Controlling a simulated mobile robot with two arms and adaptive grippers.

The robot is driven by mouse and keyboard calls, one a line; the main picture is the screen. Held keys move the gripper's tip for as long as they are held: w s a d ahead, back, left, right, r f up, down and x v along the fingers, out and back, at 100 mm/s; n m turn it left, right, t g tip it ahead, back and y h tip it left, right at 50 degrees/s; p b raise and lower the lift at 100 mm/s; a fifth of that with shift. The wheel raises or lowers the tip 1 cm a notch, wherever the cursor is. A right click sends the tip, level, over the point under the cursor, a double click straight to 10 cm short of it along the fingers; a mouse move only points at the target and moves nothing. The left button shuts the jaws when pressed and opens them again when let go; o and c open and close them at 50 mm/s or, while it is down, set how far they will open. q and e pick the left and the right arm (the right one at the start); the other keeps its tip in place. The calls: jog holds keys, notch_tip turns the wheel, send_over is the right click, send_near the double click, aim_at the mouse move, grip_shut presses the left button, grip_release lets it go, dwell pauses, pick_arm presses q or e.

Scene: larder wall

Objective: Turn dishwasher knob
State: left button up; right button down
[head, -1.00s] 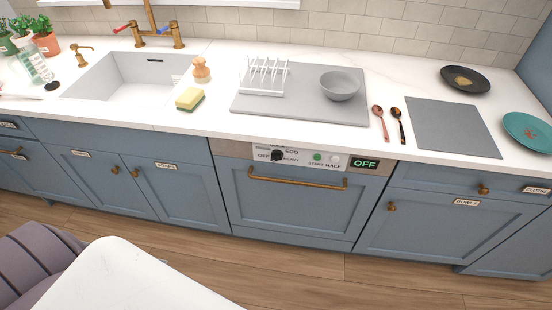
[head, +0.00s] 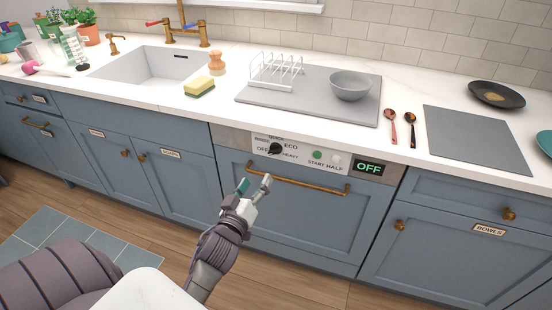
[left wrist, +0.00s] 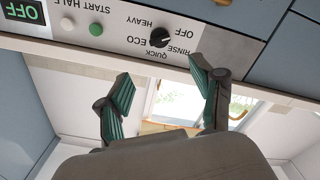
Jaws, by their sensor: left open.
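The dishwasher knob (head: 275,149) is a small black dial on the pale control panel below the counter edge. Labels around it read OFF, RINSE, QUICK, ECO and HEAVY. A green START button (head: 317,155) and a lit OFF display (head: 369,168) sit to its right. My left gripper (head: 255,186) is open and empty, below and slightly left of the knob, in front of the brass handle (head: 290,181). In the left wrist view the knob (left wrist: 159,37) shows beyond the open fingers (left wrist: 160,102), apart from them. My right gripper is not in view.
The counter above holds a sponge (head: 199,87), a grey board (head: 310,110) with a rack (head: 276,72) and bowl (head: 350,85), two spoons and plates. Blue cabinets flank the dishwasher. A white surface (head: 135,290) is at the lower left; the floor in front is clear.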

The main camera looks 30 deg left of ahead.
pick_arm(q)
send_near(273, 152)
jog(key=w, duration=0.1)
jog(key=x, duration=0.8)
jog(key=shift+w+a+f, duration=0.15)
jog(key=shift+w+a, duration=0.1)
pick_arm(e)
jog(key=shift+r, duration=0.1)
pick_arm(q)
jog(key=c, duration=1.2)
jog(key=shift+o, duration=0.2)
